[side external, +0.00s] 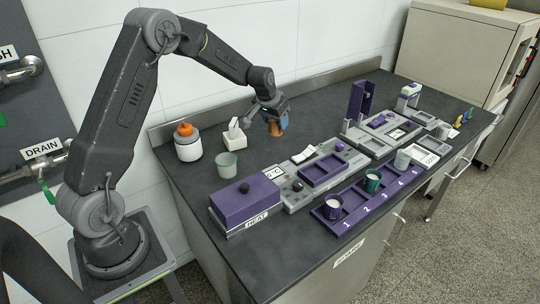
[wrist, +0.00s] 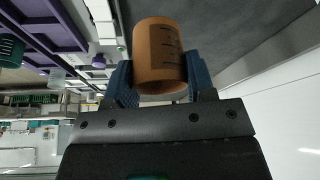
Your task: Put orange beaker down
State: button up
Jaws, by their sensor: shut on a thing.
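The orange beaker (wrist: 160,58) fills the space between the blue fingers of my gripper (wrist: 160,80) in the wrist view, with dark graduation marks on its side. In the side view my gripper (side external: 275,108) is shut on the beaker, and a small part of the orange beaker (side external: 274,128) shows below the fingers. It is over the back part of the dark bench (side external: 190,185), to the right of a white tissue box. Whether the beaker's base touches the bench cannot be told.
A white bottle with an orange cap (side external: 187,146), the tissue box (side external: 233,136) and a pale grey cup (side external: 227,164) stand left of my gripper. A purple HEAT box (side external: 245,203), grey equipment and a numbered purple rack (side external: 372,195) line the front. Bare bench lies around the gripper.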

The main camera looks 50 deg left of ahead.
jog(key=shift+n, duration=0.6)
jog(key=a+f, duration=0.1)
jog(key=f, duration=0.1)
jog(key=a+f, duration=0.1)
jog(key=f, duration=0.1)
jog(key=s+a+f, duration=0.1)
jog(key=f, duration=0.1)
jog(key=shift+a, duration=0.1)
jog(key=shift+y, duration=0.3)
jog(key=shift+f, duration=2.1)
jog(key=shift+f, duration=0.15)
jog(key=o, duration=0.9)
